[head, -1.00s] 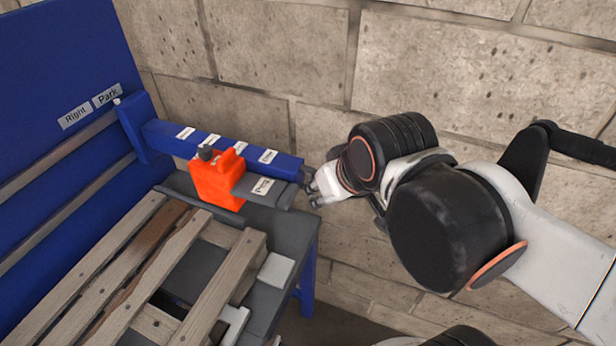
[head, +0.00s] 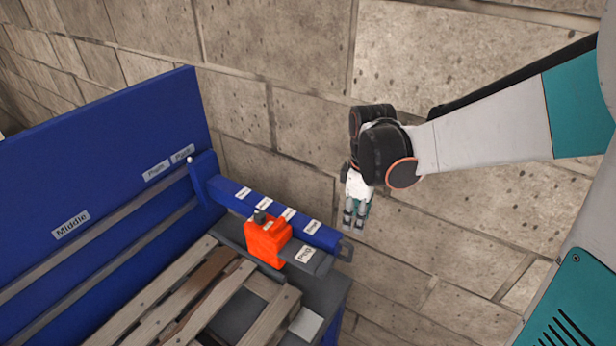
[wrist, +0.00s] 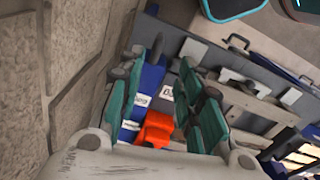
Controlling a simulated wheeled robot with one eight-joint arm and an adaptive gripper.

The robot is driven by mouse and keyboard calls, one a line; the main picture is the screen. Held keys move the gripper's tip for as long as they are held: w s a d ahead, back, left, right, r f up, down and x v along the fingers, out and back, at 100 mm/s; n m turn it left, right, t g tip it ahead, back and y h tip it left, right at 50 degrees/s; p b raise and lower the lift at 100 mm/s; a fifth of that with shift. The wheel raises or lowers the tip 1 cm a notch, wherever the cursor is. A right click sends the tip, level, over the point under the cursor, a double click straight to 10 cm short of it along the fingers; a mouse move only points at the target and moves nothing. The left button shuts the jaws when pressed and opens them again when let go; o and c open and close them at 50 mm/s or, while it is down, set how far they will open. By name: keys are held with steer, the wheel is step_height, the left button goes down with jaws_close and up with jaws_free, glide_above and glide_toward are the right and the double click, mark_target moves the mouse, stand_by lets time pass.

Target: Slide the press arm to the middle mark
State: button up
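The press arm (head: 275,210) is a blue beam with several white labels. It reaches out from the rails of the blue back board, and its upright post stands near the "Park" label (head: 182,154). The "Middle" mark (head: 70,225) is on the board further left.
A wooden slatted pallet (head: 215,295) lies on the grey table, in front and left of the beam. A grey block labelled "Pallet" or similar (head: 306,257) is beside the orange block. A stone wall (head: 290,110) stands close behind. "Right" (head: 156,170) is beside "Park".

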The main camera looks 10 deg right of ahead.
mark_target(352, 246)
step_height(352, 246, down, 14)
steer(key=shift+w+b, duration=0.15)
steer(key=shift+b, duration=0.75)
steer(key=shift+d, duration=0.1)
jaws_close()
